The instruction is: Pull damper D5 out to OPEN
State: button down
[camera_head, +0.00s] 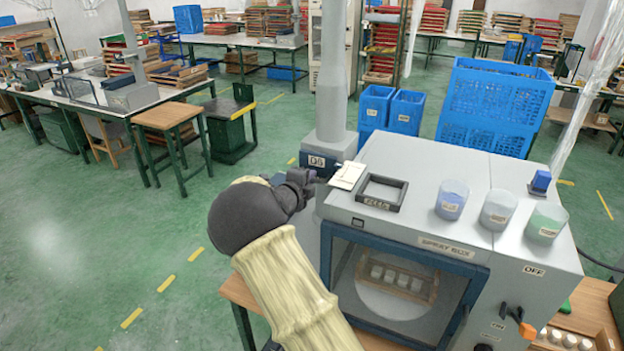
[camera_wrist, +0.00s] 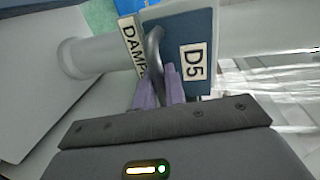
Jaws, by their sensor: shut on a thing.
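In the wrist view, the damper D5 plate (camera_wrist: 203,35) is blue-grey with a white "D5" label. A curved grey metal handle (camera_wrist: 153,42) stands at its face. My gripper (camera_wrist: 161,82) has its purple fingers shut on this handle. The fingers hide the handle's lower end. In the head view, my gripper (camera_head: 309,178) is beside the base of the grey duct (camera_head: 331,90), at the back left of the spray box. How far the damper is out cannot be told.
The grey spray box (camera_head: 420,165) carries a black frame (camera_head: 399,186), a white card (camera_head: 347,175), several cups (camera_head: 452,200) and a blue block (camera_head: 540,182). Blue crates (camera_head: 495,105) stand behind. A wooden stool (camera_head: 170,117) is at left, with open green floor before it.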

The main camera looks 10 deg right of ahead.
jog(key=f+b+v, duration=0.1)
jog(key=b+v, duration=0.1)
jog(key=v, duration=0.4)
jog(key=shift+s+a+f, duration=0.25)
jog(key=shift+s+a, duration=0.05)
jog(key=c, duration=1.8)
grip_release()
jog(key=shift+o, duration=1.3)
jog(key=shift+s+a, duration=0.1)
jog(key=shift+s, duration=0.05)
jog(key=shift+r, duration=0.1)
jog(key=b+v, duration=0.5)
jog(key=v, duration=1.2)
jog(key=shift+a, duration=0.15)
